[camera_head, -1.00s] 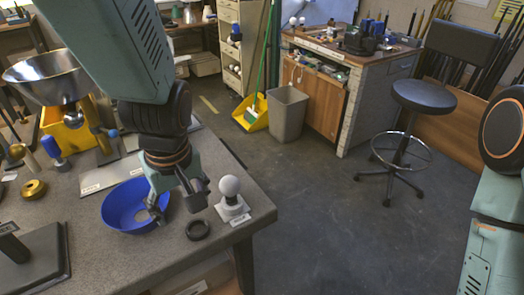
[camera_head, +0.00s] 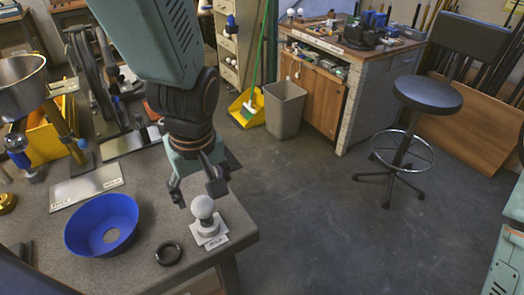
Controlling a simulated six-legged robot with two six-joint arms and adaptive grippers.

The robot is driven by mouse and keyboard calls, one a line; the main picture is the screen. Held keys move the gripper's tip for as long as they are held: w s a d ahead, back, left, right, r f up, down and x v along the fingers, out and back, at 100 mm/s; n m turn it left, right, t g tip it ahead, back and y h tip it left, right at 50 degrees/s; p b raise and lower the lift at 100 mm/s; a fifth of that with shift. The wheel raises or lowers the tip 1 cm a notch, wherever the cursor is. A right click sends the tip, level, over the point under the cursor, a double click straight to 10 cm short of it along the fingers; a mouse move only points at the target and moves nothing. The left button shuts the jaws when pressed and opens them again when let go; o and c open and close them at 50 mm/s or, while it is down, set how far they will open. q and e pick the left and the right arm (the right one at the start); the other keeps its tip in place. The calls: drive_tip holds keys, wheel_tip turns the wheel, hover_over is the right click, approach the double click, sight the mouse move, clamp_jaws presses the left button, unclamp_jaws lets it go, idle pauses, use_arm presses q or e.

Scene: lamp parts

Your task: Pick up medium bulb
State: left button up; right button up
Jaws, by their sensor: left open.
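A white round bulb (camera_head: 203,206) stands upright on a small pale stand (camera_head: 209,230) near the right edge of the grey workbench (camera_head: 140,222). I cannot tell its size class from this view. My left gripper (camera_head: 198,194) points down just above and behind the bulb. Its fingers are apart, one to the left of the bulb and one to the upper right, and nothing is held. I cannot tell whether either finger touches the bulb. My right gripper is out of view.
A blue bowl (camera_head: 86,238) stands left of the bulb, and a black ring (camera_head: 168,253) lies between them near the front. A metal plate (camera_head: 88,188) and a metal shade (camera_head: 20,85) are farther left. The floor right of the bench is clear up to a stool (camera_head: 427,94).

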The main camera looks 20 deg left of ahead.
sight(201, 201)
use_arm(q)
drive_tip(key=f, duration=0.2)
drive_tip(key=f+b, duration=0.1)
drive_tip(key=f, duration=0.1)
drive_tip(key=a+f+b, duration=0.1)
drive_tip(key=f, duration=0.2)
drive_tip(key=shift+w, duration=0.2)
drive_tip(key=shift+f+b, duration=0.2)
drive_tip(key=shift+b, duration=0.15)
drive_tip(key=shift+a+f, duration=0.1)
drive_tip(key=shift+a, duration=0.15)
drive_tip(key=shift+w, duration=0.1)
drive_tip(key=shift+d, duration=0.15)
drive_tip(key=c, duration=1.1)
